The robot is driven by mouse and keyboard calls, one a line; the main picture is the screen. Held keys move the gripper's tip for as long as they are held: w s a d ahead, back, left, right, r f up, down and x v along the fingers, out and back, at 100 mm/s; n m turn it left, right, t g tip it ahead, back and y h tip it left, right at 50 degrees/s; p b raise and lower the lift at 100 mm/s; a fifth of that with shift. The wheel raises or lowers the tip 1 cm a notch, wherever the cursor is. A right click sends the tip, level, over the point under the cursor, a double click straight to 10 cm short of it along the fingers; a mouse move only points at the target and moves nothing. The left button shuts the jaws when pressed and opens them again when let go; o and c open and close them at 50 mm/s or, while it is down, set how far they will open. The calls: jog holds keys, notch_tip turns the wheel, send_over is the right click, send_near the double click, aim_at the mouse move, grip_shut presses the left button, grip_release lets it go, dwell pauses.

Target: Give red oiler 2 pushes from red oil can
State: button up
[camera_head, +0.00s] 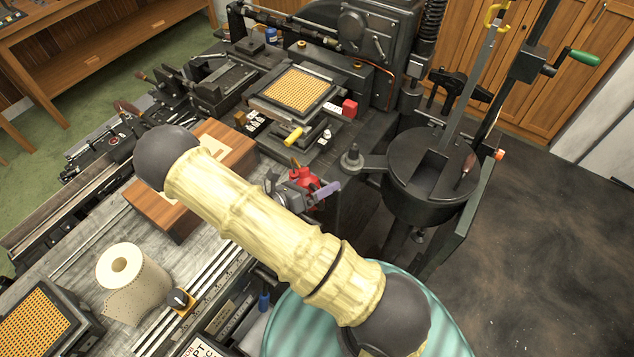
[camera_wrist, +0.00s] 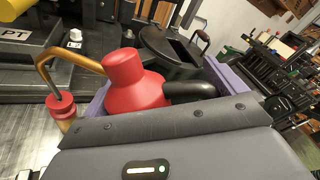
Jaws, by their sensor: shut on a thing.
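My gripper (camera_head: 308,192) has purple fingers and is shut on the red oil can (camera_wrist: 130,82). In the head view the red oil can (camera_head: 304,178) shows just past my arm, partly hidden by the gripper, beside the dark machine. In the wrist view the can stands between the fingers (camera_wrist: 160,92), with a black handle at its right. Its brass spout curves left and down. At the spout's end is a small red piece with a brass-coloured lower part (camera_wrist: 60,107). I cannot tell whether that is the red oiler or part of the can's nozzle.
A round black pot (camera_head: 400,185) stands to the right. A wooden box (camera_head: 165,205) and a paper roll (camera_head: 130,285) are at the left. Floor at the right is clear.

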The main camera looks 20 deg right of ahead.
jog(key=shift+f+b, duration=0.4)
jog(key=shift+f, duration=0.25)
jog(key=shift+r, duration=0.15)
jog(key=shift+r+p, duration=1)
jog(key=shift+r, duration=0.05)
jog(key=shift+f+b, duration=0.65)
jog(key=shift+f, duration=0.4)
dwell(0.9)
jog(key=shift+r+p, duration=0.9)
jog(key=shift+r, duration=0.15)
notch_tip(320, 180, up, 5)
jog(key=p, duration=0.4)
jog(key=shift+d+f, duration=0.1)
dwell(0.5)
